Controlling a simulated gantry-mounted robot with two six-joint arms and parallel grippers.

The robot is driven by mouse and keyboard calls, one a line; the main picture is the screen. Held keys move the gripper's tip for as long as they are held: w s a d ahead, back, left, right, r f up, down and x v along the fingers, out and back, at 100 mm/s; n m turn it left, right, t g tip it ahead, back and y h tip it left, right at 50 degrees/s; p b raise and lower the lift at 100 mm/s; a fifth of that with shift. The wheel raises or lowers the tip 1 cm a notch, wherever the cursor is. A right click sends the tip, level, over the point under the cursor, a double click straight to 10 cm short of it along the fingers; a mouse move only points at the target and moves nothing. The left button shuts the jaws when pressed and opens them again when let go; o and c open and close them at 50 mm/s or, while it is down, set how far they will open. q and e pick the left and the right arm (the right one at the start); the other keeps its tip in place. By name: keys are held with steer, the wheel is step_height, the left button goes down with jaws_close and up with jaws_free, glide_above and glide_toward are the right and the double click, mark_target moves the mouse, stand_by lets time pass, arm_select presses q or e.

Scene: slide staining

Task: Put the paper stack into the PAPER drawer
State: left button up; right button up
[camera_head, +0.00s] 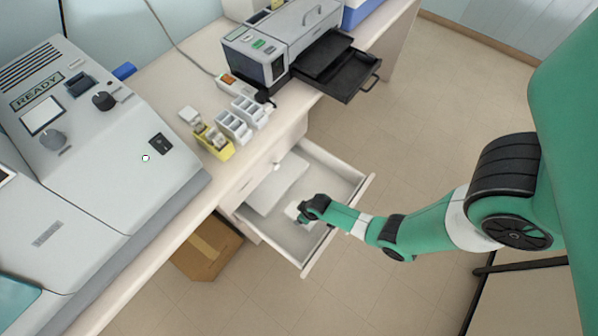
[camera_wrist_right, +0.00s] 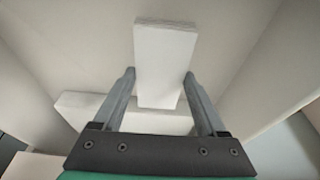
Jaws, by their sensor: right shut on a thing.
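My right gripper (camera_head: 306,212) reaches into the open drawer (camera_head: 345,172) under the counter. In the right wrist view the gripper (camera_wrist_right: 165,92) is shut on a small white paper stack (camera_wrist_right: 165,55), with a finger on each side. The paper stack shows in the head view (camera_head: 292,210) at the fingertips, low inside the drawer; I cannot tell whether it touches the drawer floor. A larger flat white stack (camera_head: 276,184) lies in the drawer beside it and also shows in the right wrist view (camera_wrist_right: 85,106). No drawer label is readable. My left gripper is out of view.
The counter above holds a large grey machine (camera_head: 100,130), a yellow holder (camera_head: 216,141), white racks (camera_head: 243,118) and a printer-like device (camera_head: 285,48) with a black tray (camera_head: 340,68) pulled out. A cardboard box (camera_head: 207,249) stands on the floor beside the drawer.

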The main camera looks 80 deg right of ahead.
steer(key=x, duration=0.1)
steer(key=b+x, duration=0.2)
steer(key=x, duration=0.1)
steer(key=shift+s+a+f, duration=0.1)
steer(key=shift+s+a, duration=0.1)
steer(key=shift+s, duration=0.2)
steer(key=o, duration=1)
steer(key=shift+f+b, duration=0.1)
steer(key=shift+b, duration=0.2)
steer(key=o, duration=0.4)
steer(key=p+v, duration=0.8)
steer(key=v, duration=0.4)
steer(key=shift+p, duration=0.4)
